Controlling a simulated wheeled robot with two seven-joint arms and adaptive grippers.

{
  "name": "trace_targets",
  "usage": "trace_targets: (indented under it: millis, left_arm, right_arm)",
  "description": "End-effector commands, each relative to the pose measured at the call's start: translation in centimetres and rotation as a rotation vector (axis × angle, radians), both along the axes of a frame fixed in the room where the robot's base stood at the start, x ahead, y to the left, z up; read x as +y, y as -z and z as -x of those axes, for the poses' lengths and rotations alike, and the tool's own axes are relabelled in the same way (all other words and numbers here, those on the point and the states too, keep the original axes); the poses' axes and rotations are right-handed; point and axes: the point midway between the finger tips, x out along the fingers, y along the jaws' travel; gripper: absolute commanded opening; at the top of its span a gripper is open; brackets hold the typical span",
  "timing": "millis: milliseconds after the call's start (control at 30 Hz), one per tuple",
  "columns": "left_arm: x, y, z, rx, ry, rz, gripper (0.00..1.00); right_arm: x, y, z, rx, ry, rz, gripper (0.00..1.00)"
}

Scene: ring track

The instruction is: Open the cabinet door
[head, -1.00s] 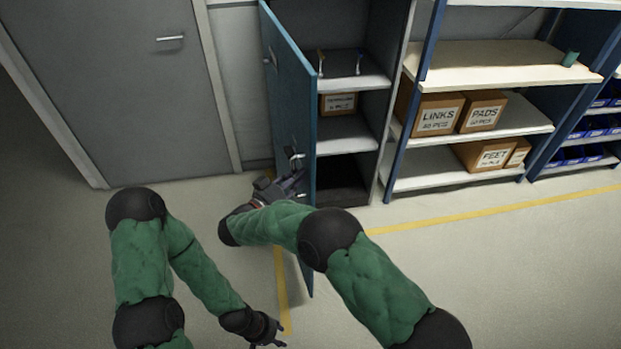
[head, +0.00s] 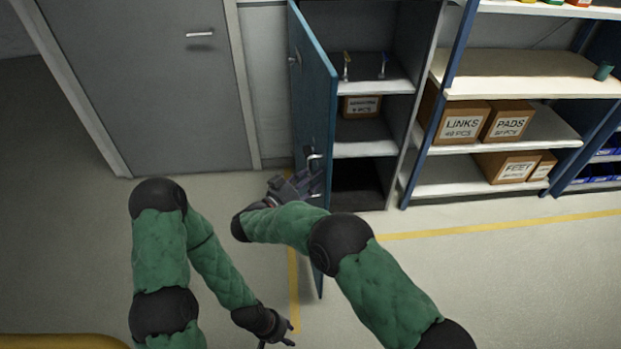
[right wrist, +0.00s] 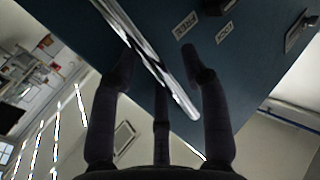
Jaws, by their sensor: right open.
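The tall grey cabinet (head: 401,120) has its blue door (head: 315,95) swung wide open toward me, on the cabinet's left side. A silver bar handle (head: 315,160) is on the door face; it also shows large in the right wrist view (right wrist: 160,75). My right gripper (head: 305,183) is at the door, by this handle. In the right wrist view its fingers (right wrist: 162,62) are spread, with the bar crossing between them; contact cannot be told. My left gripper (head: 279,338) hangs low over the floor, fingers apart and empty, away from the door.
Inside the cabinet are shelves with a cardboard box (head: 361,106) and small hanging items. Open shelving with cardboard boxes (head: 462,121) stands to the right. A grey room door (head: 150,85) is at left. Floor with yellow lines (head: 480,228) is clear in front.

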Motion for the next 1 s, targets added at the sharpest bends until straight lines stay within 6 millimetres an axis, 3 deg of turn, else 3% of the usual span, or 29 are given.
trace_targets:
  millis: [167, 700, 1000]
  left_arm:
    - [0.0, 0.0, 0.0, 0.0, 0.0, 0.0, 0.4]
    - [0.0, 0.0, 0.0, 0.0, 0.0, 0.0, 0.4]
    - [0.0, 0.0, 0.0, 0.0, 0.0, 0.0, 0.4]
  right_arm:
    - [0.0, -0.9, -0.1, -0.003, 0.0, -0.002, 0.46]
    - [0.0, -9.1, 0.0, -0.001, 0.0, -0.002, 0.46]
    - [0.0, -10.0, 0.0, 0.001, 0.0, 0.0, 0.46]
